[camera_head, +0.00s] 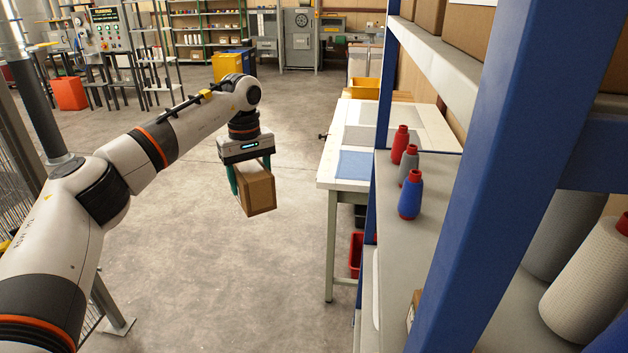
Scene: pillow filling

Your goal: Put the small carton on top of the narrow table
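The small carton (260,194) is a brown box held in the air over open floor, left of the table. My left gripper (251,178), on the arm coming in from the left, is shut on it, with a teal finger on either side. The narrow table (329,165) appears to be the white-topped one with pale legs, right of the carton. A gap of floor shows between the carton and its left edge. My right gripper is not in view.
A blue sheet (358,164) and grey panel (367,138) lie on the tabletop. A blue-posted shelf (500,160) stands close on the right, holding red, grey and blue thread cones (410,194). A red bin (356,255) is under the table. The middle floor is clear.

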